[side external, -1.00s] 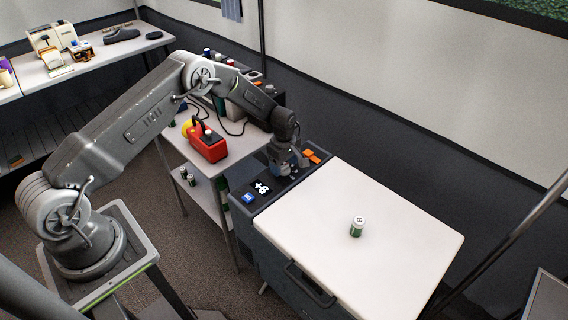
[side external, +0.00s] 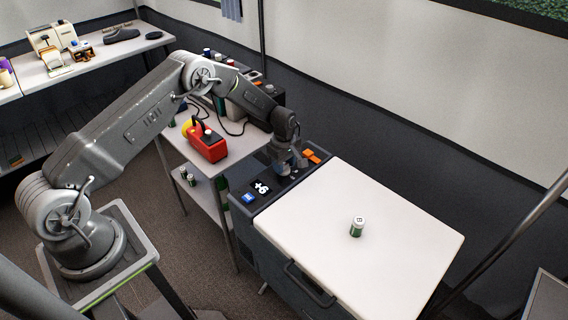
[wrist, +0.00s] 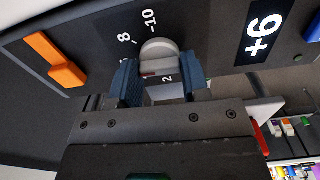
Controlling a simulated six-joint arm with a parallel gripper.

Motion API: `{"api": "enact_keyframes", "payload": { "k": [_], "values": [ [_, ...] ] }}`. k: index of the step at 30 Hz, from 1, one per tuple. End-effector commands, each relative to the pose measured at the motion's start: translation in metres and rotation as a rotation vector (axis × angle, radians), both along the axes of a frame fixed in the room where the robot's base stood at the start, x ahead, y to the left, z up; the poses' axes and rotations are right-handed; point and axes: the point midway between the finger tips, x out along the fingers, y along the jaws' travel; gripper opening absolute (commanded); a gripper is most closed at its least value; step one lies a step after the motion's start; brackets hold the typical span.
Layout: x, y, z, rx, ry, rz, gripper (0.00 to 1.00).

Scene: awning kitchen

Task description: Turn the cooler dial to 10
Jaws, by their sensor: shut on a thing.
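The cooler dial (wrist: 160,50) is a light grey knob on the dark control panel. In the wrist view my gripper (wrist: 160,82) has its two blue-padded fingers on opposite sides of the dial, shut on it. Scale marks near the knob read about 8 and -10, and a 2 shows between the fingers; the other marks are hidden. The display (wrist: 263,35) reads +6, and it also shows in the side view (side external: 261,188). In the side view my gripper (side external: 287,170) points down at the panel and hides the dial.
The cooler's white lid (side external: 400,255) carries a small green and white can (side external: 356,229). An orange part (wrist: 55,62) and a blue button (side external: 248,197) sit on the panel. A cart with a red device (side external: 208,147) stands to the left.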

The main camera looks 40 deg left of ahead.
Motion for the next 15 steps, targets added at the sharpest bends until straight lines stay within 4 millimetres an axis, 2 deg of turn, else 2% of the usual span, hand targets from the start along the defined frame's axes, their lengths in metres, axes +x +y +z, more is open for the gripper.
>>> {"api": "enact_keyframes", "payload": {
  "k": [8,15],
  "values": [
    [0.0001,0.0002,0.0003,0.001,0.001,-0.175,0.19],
    [0.0001,0.0003,0.0003,0.002,0.001,-0.399,0.19]
  ]
}}
